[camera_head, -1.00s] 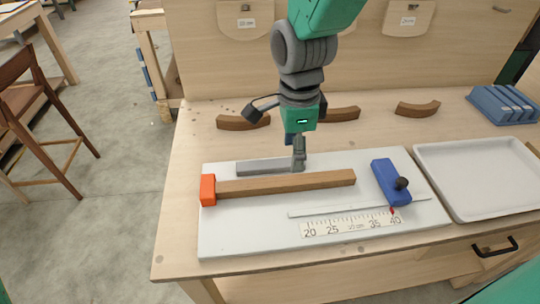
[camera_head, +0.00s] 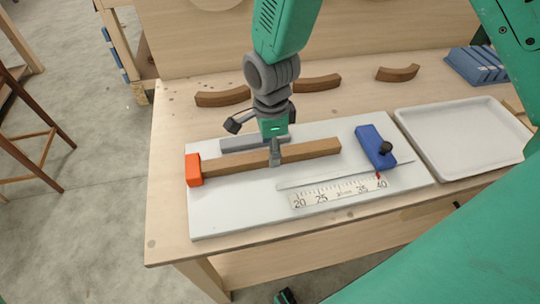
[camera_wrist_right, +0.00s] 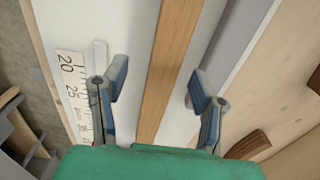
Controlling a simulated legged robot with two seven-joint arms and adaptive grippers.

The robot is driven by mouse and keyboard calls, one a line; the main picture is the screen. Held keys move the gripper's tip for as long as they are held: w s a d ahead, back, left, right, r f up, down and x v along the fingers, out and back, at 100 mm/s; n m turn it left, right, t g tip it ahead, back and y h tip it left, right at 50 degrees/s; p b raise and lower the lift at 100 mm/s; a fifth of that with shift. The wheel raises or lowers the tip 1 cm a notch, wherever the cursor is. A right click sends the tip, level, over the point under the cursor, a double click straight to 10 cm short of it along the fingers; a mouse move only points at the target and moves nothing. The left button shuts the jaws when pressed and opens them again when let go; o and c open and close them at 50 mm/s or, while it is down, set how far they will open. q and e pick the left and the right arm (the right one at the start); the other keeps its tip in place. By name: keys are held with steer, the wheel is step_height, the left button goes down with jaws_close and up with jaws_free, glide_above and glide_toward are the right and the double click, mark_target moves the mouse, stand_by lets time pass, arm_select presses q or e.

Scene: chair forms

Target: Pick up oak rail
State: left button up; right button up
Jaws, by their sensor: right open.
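The oak rail (camera_head: 310,150) is a long brown bar lying on the white board (camera_head: 225,215), its left end at an orange block (camera_head: 193,170). My right gripper (camera_head: 275,155) is over the rail near its middle, hiding a small part of it. In the right wrist view the rail (camera_wrist_right: 168,70) runs between the two blue-grey fingers of my right gripper (camera_wrist_right: 158,88). They are open, with a gap on each side of the rail. My left gripper cannot be made out.
A grey bar (camera_head: 240,143) lies just behind the rail. A blue stop (camera_head: 372,146) with a black knob and a ruler (camera_head: 335,190) are on the board. A white tray (camera_head: 440,165) stands right. Curved brown pieces (camera_head: 318,83) lie behind.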

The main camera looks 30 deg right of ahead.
steer(key=f, duration=0.2)
steer(key=shift+w+d+f, duration=0.1)
steer(key=shift+w+f, duration=0.15)
steer(key=shift+f, duration=0.1)
steer(key=shift+d+f, duration=0.25)
steer(key=shift+f, duration=0.1)
steer(key=shift+d, duration=0.3)
steer(key=c, duration=0.8)
jaws_close()
steer(key=shift+a, duration=0.2)
